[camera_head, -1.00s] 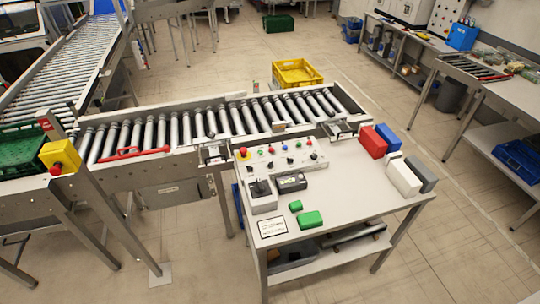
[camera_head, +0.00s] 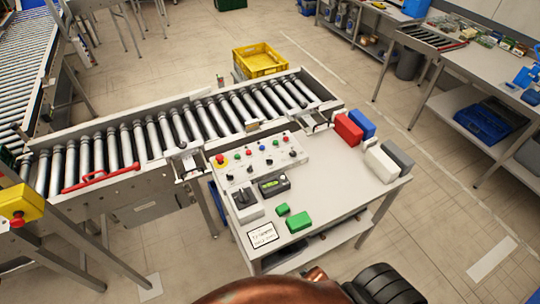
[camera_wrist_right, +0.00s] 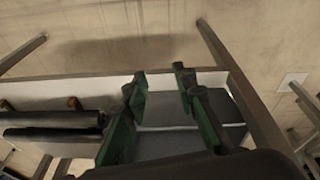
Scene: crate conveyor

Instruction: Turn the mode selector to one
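The control panel (camera_head: 262,158) stands at the back left of the table. It carries a red stop button on yellow (camera_head: 220,160), a row of coloured buttons and several black knobs, one of them a knob (camera_head: 268,162) near its middle. I cannot read which knob is the mode selector. A grey box with a black switch (camera_head: 244,198) stands in front of the panel. My right gripper (camera_wrist_right: 159,80) shows its two green-padded fingers apart and empty in the right wrist view, away from the panel. The head view does not show it. My left gripper is not in view.
A black device with a display (camera_head: 273,186), green blocks (camera_head: 298,222) and a label plate (camera_head: 262,236) lie on the table (camera_head: 330,190). Red (camera_head: 348,130), blue, white and grey boxes stand at its right. The roller conveyor (camera_head: 180,128) runs behind it.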

